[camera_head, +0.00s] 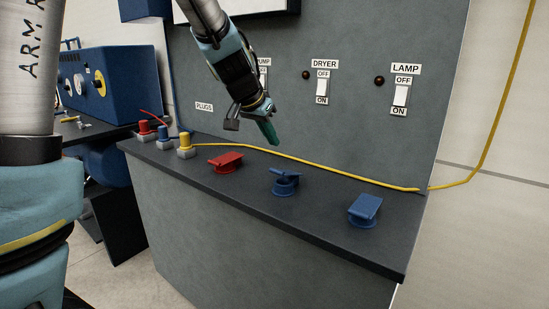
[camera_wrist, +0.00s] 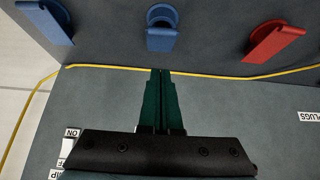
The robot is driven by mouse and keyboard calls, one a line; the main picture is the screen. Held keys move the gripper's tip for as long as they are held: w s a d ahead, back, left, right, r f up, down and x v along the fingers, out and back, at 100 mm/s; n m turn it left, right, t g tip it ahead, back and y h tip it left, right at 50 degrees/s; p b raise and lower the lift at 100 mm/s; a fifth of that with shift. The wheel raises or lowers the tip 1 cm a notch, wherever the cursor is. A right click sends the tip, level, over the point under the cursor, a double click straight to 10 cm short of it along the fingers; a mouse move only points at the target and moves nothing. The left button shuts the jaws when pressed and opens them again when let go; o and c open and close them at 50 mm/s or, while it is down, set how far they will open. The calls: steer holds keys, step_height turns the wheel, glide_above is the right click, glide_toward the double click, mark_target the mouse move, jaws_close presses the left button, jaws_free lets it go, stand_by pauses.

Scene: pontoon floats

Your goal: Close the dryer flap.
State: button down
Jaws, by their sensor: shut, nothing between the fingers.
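The middle blue outlet (camera_head: 286,182) on the dark ledge is below the DRYER switch. Its flap looks different from its neighbours': more of the round body shows, so it seems raised, but I cannot tell the exact angle. In the wrist view this blue flap (camera_wrist: 160,38) is at top centre, ahead of my fingertips. My gripper (camera_head: 272,138) is shut and empty, its green fingers together, pointing down above the ledge, to the upper left of the outlet. The fingertips (camera_wrist: 161,72) appear apart from the flap.
A red flap outlet (camera_head: 226,162) and another blue one (camera_head: 365,210) flank it. A yellow cable (camera_head: 330,172) runs along the ledge behind them. Several coloured plugs (camera_head: 164,137) stand at the ledge's left. The upright panel (camera_head: 350,130) with switches rises behind.

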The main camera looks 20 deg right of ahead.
mark_target(276, 171)
steer(key=x, duration=0.3)
steer(key=shift+w+d+f, duration=0.1)
steer(key=shift+d+f, duration=0.05)
steer(key=shift+f, duration=0.2)
steer(key=shift+a+f, duration=0.15)
steer(key=shift+f, duration=0.8)
steer(key=shift+a+f, duration=0.15)
steer(key=shift+f, duration=0.85)
steer(key=shift+f+b, duration=0.1)
steer(key=shift+b, duration=0.4)
